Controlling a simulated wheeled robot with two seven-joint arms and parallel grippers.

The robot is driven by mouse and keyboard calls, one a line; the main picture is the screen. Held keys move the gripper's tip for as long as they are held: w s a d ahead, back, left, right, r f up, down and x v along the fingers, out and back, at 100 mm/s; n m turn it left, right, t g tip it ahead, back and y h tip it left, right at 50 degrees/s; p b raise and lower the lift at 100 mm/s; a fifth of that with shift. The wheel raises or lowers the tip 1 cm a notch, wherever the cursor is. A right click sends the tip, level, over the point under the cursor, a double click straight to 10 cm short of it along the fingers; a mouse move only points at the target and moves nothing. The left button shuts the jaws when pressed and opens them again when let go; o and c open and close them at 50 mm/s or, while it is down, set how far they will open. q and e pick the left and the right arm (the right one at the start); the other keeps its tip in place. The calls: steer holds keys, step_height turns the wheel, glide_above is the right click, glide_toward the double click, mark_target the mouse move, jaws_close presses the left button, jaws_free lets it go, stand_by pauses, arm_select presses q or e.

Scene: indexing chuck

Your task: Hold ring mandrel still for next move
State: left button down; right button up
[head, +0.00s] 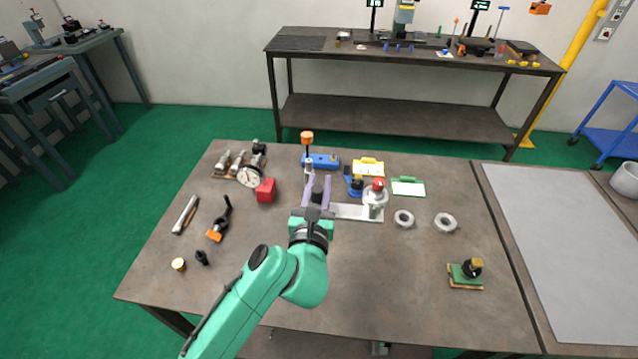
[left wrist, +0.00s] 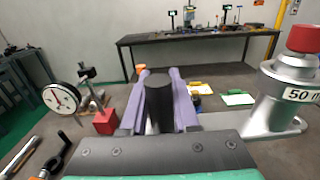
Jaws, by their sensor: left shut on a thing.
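My left gripper (head: 316,182) is over the middle of the near workbench, with its two purple fingers pointing away from me. In the left wrist view the fingers (left wrist: 158,98) are closed on either side of a dark, smooth cylinder (left wrist: 157,110), which I take to be the ring mandrel. In the head view only a little dark shows between the fingers, and the mandrel's lower end is hidden by the gripper. To the right stands a grey fixture with a red knob (head: 377,186), large in the left wrist view (left wrist: 285,90); it stands apart from the fingers. My right gripper is out of view.
A red block (head: 265,190) and dial gauge (head: 249,177) are left of the gripper. An orange-topped post (head: 307,139) and blue block (head: 322,161) stand behind it. Two grey rings (head: 404,218) (head: 445,222) lie right. The bench's front right is mostly clear.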

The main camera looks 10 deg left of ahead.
arm_select(q)
steer(key=shift+f+b, duration=6.55)
steer(key=shift+f, duration=2.45)
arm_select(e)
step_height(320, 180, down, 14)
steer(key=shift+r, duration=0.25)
arm_select(q)
steer(key=shift+s+f, duration=0.1)
steer(key=shift+f, duration=0.1)
